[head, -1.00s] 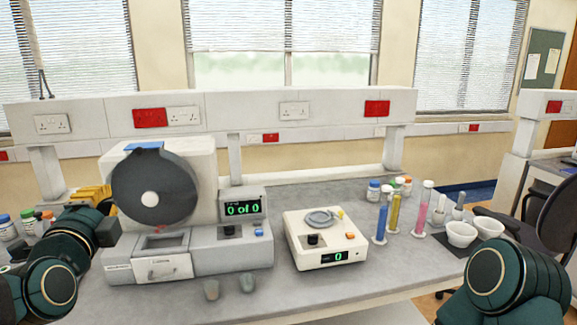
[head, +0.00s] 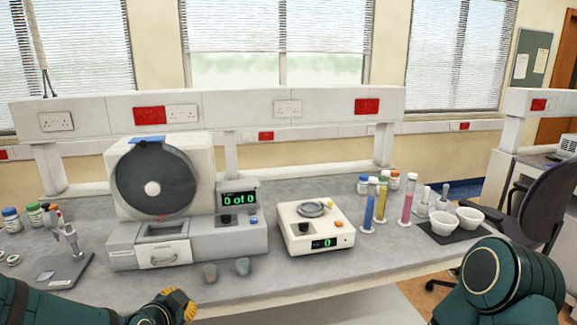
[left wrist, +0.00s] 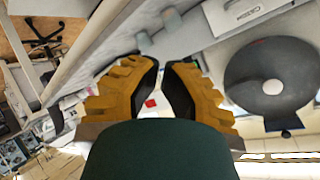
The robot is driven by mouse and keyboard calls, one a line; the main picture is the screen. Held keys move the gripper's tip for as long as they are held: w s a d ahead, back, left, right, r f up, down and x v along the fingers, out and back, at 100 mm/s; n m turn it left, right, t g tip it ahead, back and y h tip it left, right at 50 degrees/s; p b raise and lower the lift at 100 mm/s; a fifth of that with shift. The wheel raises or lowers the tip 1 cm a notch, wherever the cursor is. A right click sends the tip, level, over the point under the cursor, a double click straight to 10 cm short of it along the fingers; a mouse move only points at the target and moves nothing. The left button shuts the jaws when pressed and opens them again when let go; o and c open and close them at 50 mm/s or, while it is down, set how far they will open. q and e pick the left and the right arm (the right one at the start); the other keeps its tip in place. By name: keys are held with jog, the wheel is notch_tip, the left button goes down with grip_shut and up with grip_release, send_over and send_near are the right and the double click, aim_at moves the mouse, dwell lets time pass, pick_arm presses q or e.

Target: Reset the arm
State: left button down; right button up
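My left arm comes in at the lower left of the head view. Its yellow gripper (head: 180,306) is low in front of the bench's front edge, apart from the equipment. In the left wrist view, the two yellow fingers with black pads (left wrist: 161,66) come close together at the tips, with only a narrow gap and nothing held between them. My right arm (head: 507,281) shows only as a dark green link at the lower right. Its gripper is out of view.
The bench holds a grey machine with a round dark disc (head: 154,205), a white device (head: 314,228), a pipette stand (head: 70,272), coloured cylinders (head: 382,200) and white mortars (head: 442,222). A chair (head: 540,215) is at right.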

pick_arm(q)
jog(key=s+d+f+n+g+h, duration=0.1)
jog(key=s+d+f+n+g, duration=0.2)
jog(key=s+f, duration=0.3)
jog(key=s+d+f+n+g+h, duration=0.1)
jog(key=s+d+f+n+g, duration=0.2)
jog(key=f, duration=0.9)
jog(key=s+d+f+n+g+h, duration=0.1)
jog(key=s+d+f+n+g, duration=0.3)
jog(key=s+d+f, duration=0.3)
notch_tip(320, 180, down, 2)
jog(key=shift+s+d, duration=0.15)
jog(key=shift+s, duration=1.1)
